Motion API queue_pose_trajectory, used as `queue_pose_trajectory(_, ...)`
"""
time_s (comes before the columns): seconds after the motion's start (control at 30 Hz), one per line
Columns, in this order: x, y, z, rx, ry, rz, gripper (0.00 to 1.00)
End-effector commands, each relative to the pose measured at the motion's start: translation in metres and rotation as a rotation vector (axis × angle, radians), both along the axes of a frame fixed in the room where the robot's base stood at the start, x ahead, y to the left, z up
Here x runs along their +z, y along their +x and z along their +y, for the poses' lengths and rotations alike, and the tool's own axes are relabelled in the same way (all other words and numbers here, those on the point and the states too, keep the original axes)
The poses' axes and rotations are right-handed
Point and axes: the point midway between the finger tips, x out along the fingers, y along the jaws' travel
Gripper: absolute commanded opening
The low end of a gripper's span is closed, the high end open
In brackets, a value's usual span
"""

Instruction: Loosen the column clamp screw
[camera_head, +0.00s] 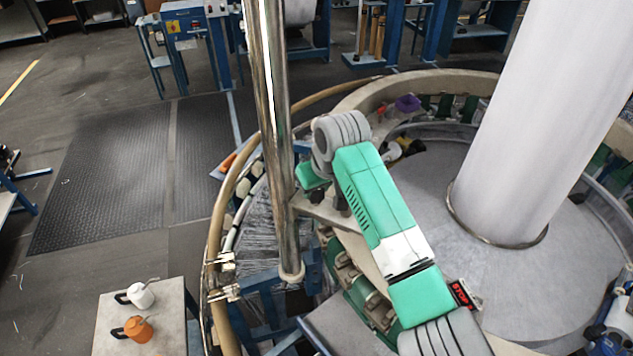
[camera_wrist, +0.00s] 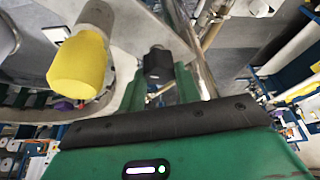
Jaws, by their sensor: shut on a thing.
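The polished steel column (camera_head: 273,130) stands upright left of my arm, and also runs along the right of the wrist view (camera_wrist: 186,38). A grey clamp arm (camera_head: 327,212) reaches right from the column. My gripper (camera_head: 312,177) is beside the column, just above this arm. In the wrist view, my green fingers (camera_wrist: 158,78) are shut on a small black knob, which appears to be the clamp screw (camera_wrist: 158,62). The fingertips are partly hidden behind it. The screw's thread and how far it is turned do not show.
A yellow-ended cylinder (camera_wrist: 80,68) hangs close to the left of my gripper. The loom's curved wooden rim (camera_head: 222,215) surrounds the column's foot. A thick white pillar (camera_head: 540,120) stands at right. A side table (camera_head: 110,330) holds a white pot (camera_head: 140,296) and an orange pot (camera_head: 138,329).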

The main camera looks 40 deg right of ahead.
Motion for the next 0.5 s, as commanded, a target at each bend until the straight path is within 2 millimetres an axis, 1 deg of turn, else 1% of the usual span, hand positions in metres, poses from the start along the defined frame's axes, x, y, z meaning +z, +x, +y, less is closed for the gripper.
queue_pose_trajectory(0.2,0.0004,0.0000,-0.0006,0.149,0.002,0.000,0.10)
queue_pose_trajectory(0.5,0.0005,0.0003,-0.0011,0.282,0.000,0.000,0.10)
